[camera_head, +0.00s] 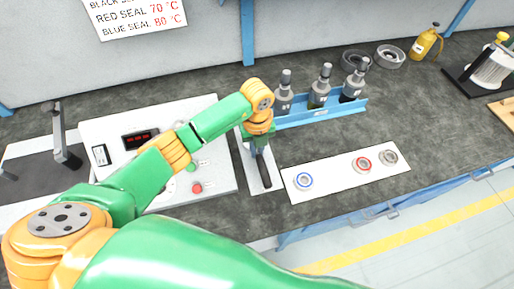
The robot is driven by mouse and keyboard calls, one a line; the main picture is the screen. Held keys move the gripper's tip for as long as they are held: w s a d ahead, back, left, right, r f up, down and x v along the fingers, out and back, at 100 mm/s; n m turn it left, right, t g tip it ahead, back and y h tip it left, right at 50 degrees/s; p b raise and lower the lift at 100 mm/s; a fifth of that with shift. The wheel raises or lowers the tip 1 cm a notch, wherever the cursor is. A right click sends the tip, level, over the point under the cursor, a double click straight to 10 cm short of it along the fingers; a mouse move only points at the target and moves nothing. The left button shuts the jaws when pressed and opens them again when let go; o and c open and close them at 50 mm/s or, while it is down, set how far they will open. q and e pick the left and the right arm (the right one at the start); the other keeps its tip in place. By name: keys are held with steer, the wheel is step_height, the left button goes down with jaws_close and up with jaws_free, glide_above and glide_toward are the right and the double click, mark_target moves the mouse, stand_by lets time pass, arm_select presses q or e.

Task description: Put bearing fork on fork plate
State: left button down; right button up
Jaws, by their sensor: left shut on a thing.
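My left gripper (261,152) points down over a narrow white plate, the fork plate (273,182), on the dark bench. It is shut on a dark, slim thing that looks like the bearing fork (265,174). The fork lies over the plate, pointing toward the front edge. I cannot tell whether it touches the plate. The wrist hides the fork's rear part and much of the plate. My right gripper is out of view.
A white board (330,181) right of the plate holds a blue-ringed bearing (304,180), a red-ringed one (362,164) and a grey one (389,157). Bottles stand in a blue rack (330,115) behind. A control panel (222,182) is left.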

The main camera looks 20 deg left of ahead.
arm_select(q)
steer(key=shift+f, duration=0.15)
steer(key=c, duration=0.9)
jaws_free()
steer(key=shift+r, duration=0.35)
step_height(320, 180, up, 12)
steer(key=shift+f, duration=0.1)
